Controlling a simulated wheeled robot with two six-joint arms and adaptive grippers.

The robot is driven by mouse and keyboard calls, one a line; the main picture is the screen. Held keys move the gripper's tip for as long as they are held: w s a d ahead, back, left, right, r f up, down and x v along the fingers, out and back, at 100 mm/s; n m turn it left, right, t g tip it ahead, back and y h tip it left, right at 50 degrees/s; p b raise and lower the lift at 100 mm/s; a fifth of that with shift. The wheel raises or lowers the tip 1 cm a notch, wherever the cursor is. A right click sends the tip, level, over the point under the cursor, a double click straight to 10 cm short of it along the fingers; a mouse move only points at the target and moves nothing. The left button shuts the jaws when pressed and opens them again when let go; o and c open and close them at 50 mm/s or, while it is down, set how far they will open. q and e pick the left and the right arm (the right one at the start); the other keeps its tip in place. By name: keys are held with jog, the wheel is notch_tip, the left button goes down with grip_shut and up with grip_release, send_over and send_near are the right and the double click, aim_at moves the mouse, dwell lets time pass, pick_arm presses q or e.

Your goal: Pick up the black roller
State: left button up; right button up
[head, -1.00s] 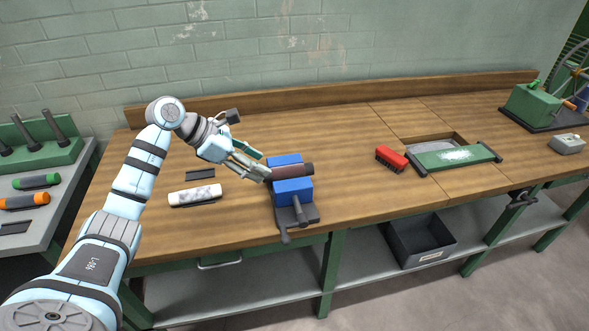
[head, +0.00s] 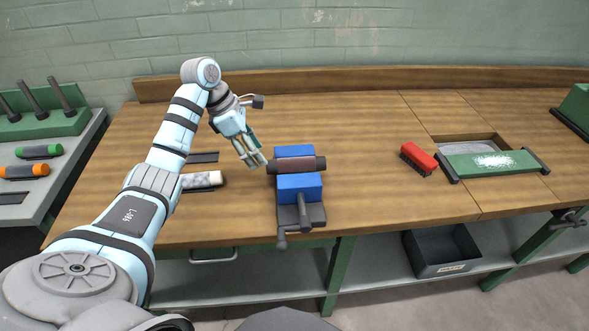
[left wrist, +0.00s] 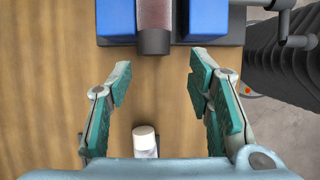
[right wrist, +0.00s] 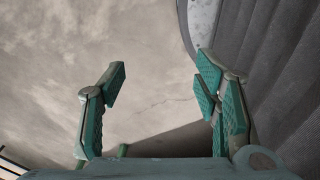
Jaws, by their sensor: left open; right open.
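A dark roller with a brownish-black body and black end (head: 300,164) lies across the blue-jawed vise (head: 300,188) on the bench, between its two blue blocks. It is the only blackish roller I can make out. My left gripper (head: 257,164) is open and empty, just left of the roller's near end and apart from it. In the left wrist view, the roller's end (left wrist: 154,40) points down between and ahead of the open fingers (left wrist: 155,85). My right gripper (right wrist: 160,85) is open and empty over the floor, in the right wrist view only.
A white roller (head: 203,180) lies on the bench behind my left arm. Green (head: 39,152) and orange (head: 22,172) rollers lie on the side table. The bench between vise and brush is clear.

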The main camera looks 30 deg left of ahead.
aim_at(268, 160)
pick_arm(q)
jog(key=x, duration=0.2)
jog(key=w+x, duration=0.1)
jog(key=x, duration=0.2)
jog(key=shift+w+f, duration=0.15)
jog(key=shift+w+d+f, duration=0.1)
jog(key=shift+w+f, duration=0.05)
jog(key=shift+f, duration=0.2)
jog(key=shift+s+r, duration=0.1)
jog(key=shift+s, duration=0.25)
jog(key=c, duration=0.3)
jog(key=shift+r, duration=0.1)
jog(key=c, duration=0.7)
pick_arm(e)
jog(key=shift+w+a+r, duration=0.15)
jog(key=shift+w+r, duration=0.2)
jog(key=shift+w, duration=0.35)
pick_arm(q)
jog(key=shift+p, duration=0.3)
